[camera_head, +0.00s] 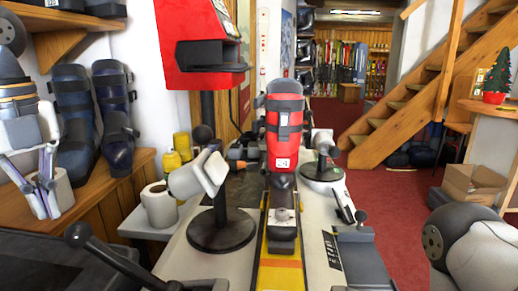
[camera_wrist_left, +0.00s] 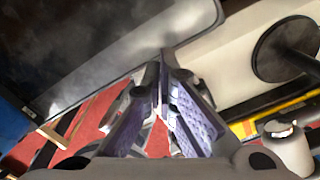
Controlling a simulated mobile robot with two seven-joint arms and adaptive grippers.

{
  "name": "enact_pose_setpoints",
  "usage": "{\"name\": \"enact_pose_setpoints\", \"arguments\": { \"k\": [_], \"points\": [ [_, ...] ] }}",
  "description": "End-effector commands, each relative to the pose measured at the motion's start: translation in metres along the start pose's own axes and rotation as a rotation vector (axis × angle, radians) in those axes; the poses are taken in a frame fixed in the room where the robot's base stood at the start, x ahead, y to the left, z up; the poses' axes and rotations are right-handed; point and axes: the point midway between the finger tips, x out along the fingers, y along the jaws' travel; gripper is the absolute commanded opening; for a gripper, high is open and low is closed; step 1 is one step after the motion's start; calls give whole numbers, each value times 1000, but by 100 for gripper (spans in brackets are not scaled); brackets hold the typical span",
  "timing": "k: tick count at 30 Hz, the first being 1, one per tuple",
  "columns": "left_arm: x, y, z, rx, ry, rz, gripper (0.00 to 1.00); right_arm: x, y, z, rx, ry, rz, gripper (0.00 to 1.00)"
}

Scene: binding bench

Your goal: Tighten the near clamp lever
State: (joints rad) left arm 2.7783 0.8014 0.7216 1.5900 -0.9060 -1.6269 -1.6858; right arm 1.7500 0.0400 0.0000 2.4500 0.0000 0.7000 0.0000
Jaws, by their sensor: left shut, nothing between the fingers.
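A black lever with a ball knob (camera_head: 77,234) slants up to the left at the bottom of the head view; its lower end runs to the frame's bottom edge. A grey clamp block (camera_head: 362,250) with a smaller dark-knobbed lever (camera_head: 345,205) sits right of the ski. I cannot tell for sure which one is the near clamp lever. My left gripper (camera_head: 47,212) is at the left edge, fingers down, above and left of the ball knob and apart from it. In the left wrist view its fingers (camera_wrist_left: 163,62) come together with nothing between them. My right gripper is out of view.
A red and black boot (camera_head: 285,135) stands on the yellow ski (camera_head: 281,275). A white head on a stand with a dark round base (camera_head: 221,230) rises left of it. A paper roll (camera_head: 158,205) and dark boots (camera_head: 72,125) are near my left arm.

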Motion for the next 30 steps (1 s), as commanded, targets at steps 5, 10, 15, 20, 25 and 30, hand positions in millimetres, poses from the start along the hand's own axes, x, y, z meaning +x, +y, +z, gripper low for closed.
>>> {"name": "enact_pose_setpoints", "arguments": {
  "k": [5,10,15,20,25,30],
  "points": [
    [0,0,0,0,0,0,0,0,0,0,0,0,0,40],
    [0,0,0,0,0,0,0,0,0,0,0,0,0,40],
    [7,0,0,0,0,2,0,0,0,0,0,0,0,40],
    [17,0,0,1,1,1,0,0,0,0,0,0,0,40],
    [28,0,0,1,1,1,0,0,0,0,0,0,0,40],
    [40,0,0,0,1,2,0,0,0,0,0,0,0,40]
  ]
}}
